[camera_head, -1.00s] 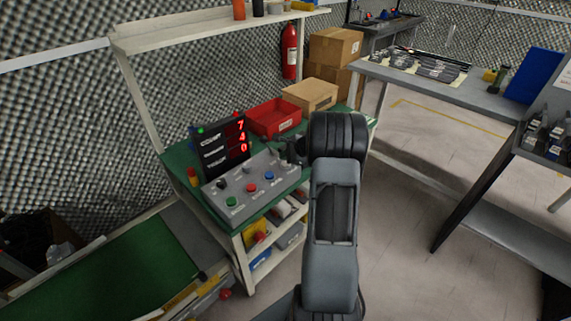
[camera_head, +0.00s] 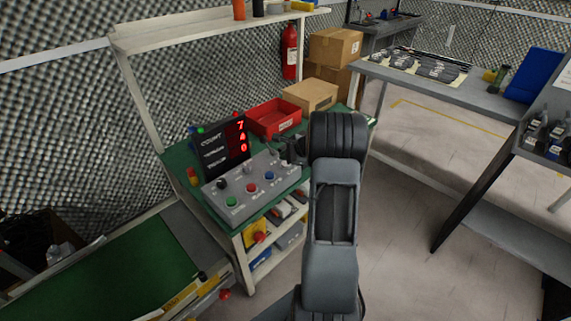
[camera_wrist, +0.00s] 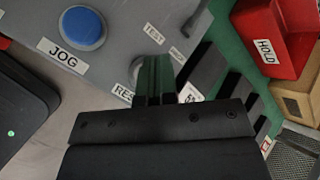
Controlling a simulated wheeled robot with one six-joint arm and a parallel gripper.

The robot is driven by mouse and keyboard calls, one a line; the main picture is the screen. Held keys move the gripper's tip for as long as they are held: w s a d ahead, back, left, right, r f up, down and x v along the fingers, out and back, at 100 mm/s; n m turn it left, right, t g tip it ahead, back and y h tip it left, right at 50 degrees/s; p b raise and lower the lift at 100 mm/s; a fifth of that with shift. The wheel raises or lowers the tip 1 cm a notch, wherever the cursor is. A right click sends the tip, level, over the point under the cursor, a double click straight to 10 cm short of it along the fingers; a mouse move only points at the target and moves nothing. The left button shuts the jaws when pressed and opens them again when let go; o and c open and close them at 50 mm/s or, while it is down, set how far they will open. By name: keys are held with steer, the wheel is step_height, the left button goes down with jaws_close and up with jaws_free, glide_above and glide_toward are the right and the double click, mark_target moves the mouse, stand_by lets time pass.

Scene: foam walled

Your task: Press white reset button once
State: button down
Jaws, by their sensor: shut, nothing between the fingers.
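The grey control panel (camera_head: 243,195) sits on the green bench, with green (camera_head: 231,201), red (camera_head: 252,188) and blue (camera_head: 269,175) buttons in a row. In the wrist view the blue button (camera_wrist: 82,28) is by a JOG label. A label starting "RES" (camera_wrist: 122,92) is partly covered by my gripper (camera_wrist: 156,68). A pale rounded edge (camera_wrist: 136,68) shows beside the fingertips, likely the white reset button; most of it is hidden. My gripper is shut and empty, its tips over or at that spot. I cannot tell whether they touch it. In the head view my gripper (camera_head: 284,148) is at the panel's right end.
A display (camera_head: 222,145) showing 7, 4, 0 stands behind the panel. A red bin (camera_head: 273,119) and a cardboard box (camera_head: 310,94) are behind my gripper. The red bin also shows in the wrist view (camera_wrist: 290,40).

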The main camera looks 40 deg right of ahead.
mark_target(285, 164)
steer(key=shift+f, duration=0.15)
steer(key=shift+f+b, duration=0.25)
steer(key=shift+b, duration=0.2)
steer(key=shift+f+b, duration=0.5)
steer(key=shift+f, duration=0.05)
stand_by(0.8)
steer(key=shift+r, duration=0.1)
steer(key=shift+r+p, duration=0.7)
steer(key=shift+r, duration=0.15)
steer(key=shift+r, duration=0.1)
steer(key=shift+r+p, duration=1.9)
steer(key=shift+r, duration=0.55)
